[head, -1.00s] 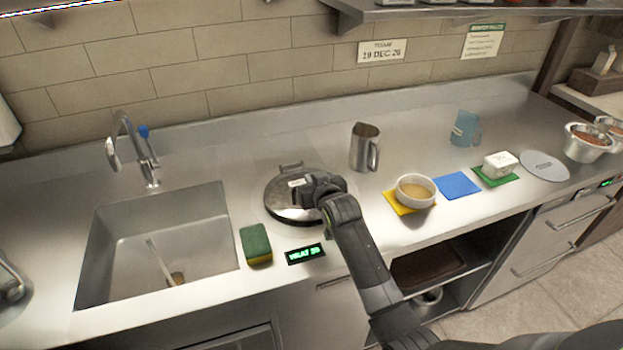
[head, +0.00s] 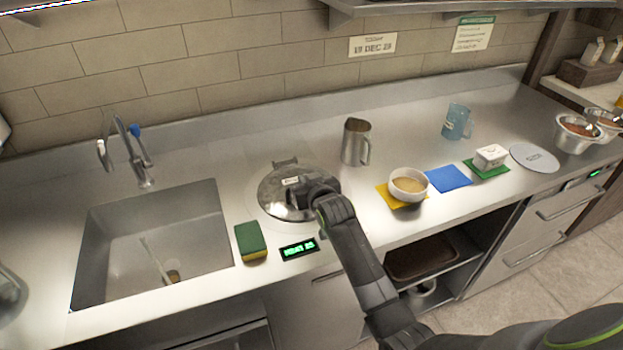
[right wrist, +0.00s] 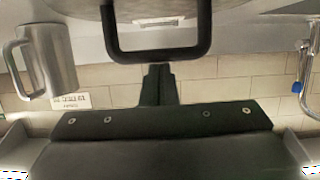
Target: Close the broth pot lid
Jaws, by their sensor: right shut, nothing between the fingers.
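The broth pot lid (head: 270,199) is a round, shiny metal disc sunk in the counter right of the sink. It looks flat and down over its well; I cannot tell if it is fully seated. A hinge-like bracket (head: 285,163) stands at its back edge. My right gripper (head: 300,197) is shut and empty, low over the lid's front right part, which it partly hides. In the right wrist view, upside down, the closed fingers (right wrist: 158,82) are close to the lid's dark loop handle (right wrist: 158,55); contact is unclear. My left gripper is out of view.
A green and yellow sponge (head: 251,241) and a small display (head: 298,249) lie in front of the lid. A metal pitcher (head: 355,142) stands behind right. A bowl (head: 408,186) sits on a yellow mat to the right. The sink (head: 150,285) is left.

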